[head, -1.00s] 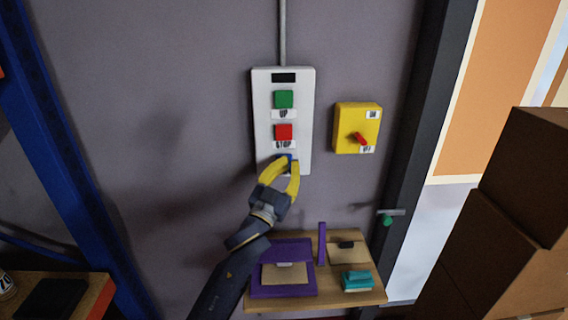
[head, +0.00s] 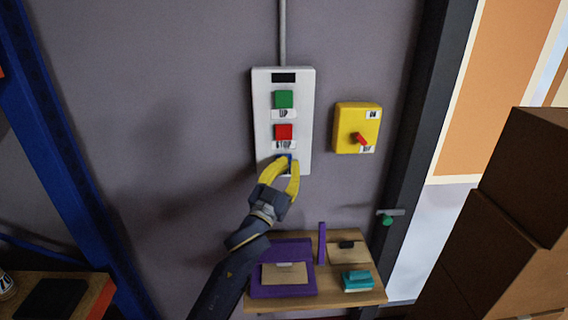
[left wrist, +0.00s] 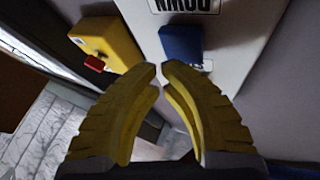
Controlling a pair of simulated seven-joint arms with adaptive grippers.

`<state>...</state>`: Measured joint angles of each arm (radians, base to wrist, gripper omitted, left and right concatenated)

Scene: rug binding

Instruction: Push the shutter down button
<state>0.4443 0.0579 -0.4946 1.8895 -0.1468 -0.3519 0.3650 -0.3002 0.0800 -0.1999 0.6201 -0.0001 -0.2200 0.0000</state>
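A white control box (head: 263,120) on the grey wall carries a green UP button (head: 284,99), a red STOP button (head: 284,132) and, low down, a blue button (head: 288,158). My left gripper (head: 283,163) is at the bottom of the box, its yellow fingers partly covering the blue button. In the left wrist view the blue button (left wrist: 182,43) sits beside an upside-down DOWN label, just beyond the fingertips (left wrist: 160,70). The fingers are parted by a small gap with nothing held between them. I cannot tell whether they touch the button. My right gripper is not in view.
A yellow switch box (head: 346,138) with a red knob is on the wall to the right. Below is a wooden shelf (head: 345,298) with a purple clipboard holder and a teal item (head: 357,281). Brown boxes (head: 520,185) are stacked at right; a blue rack post (head: 60,150) stands at left.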

